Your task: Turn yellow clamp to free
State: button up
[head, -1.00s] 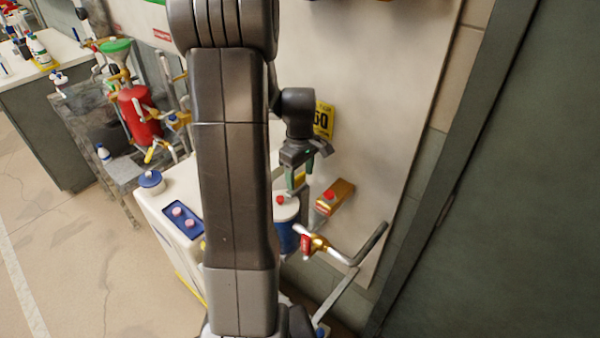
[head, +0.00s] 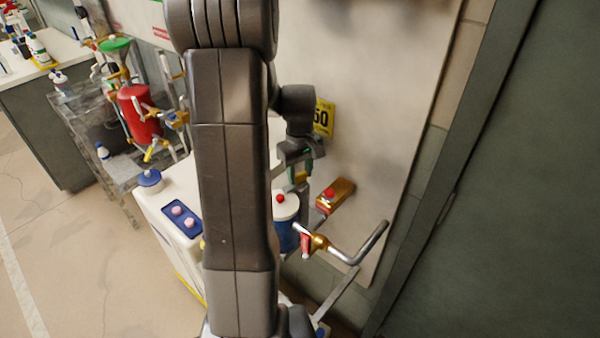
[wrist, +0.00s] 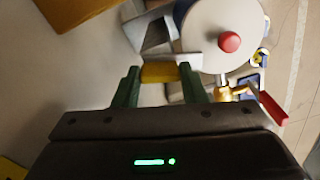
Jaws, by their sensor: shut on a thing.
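The yellow clamp (wrist: 160,72) is a short yellow bar and sits between the two green fingers of my gripper (wrist: 160,87) in the wrist view. The fingers are shut on it, one at each end. A grey metal bracket (wrist: 155,35) lies just beyond the clamp. In the head view my gripper (head: 299,178) hangs in front of the pale wall panel, with a little of the yellow clamp (head: 300,177) showing. My arm and wrist hide much of the clamp and its mount there.
A white-topped blue canister (head: 285,222) with a red knob stands close by. A white cabinet (head: 170,215) is left.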

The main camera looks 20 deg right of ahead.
aim_at(300, 173)
jog(key=m+b, duration=0.1)
jog(key=m, duration=1)
jog(key=shift+m+b, duration=0.35)
jog(key=shift+m, duration=1.45)
jog(key=o, duration=1)
jog(key=shift+r, duration=0.1)
notch_tip(300, 173, up, 14)
jog(key=shift+b, duration=0.35)
jog(key=shift+f, duration=0.2)
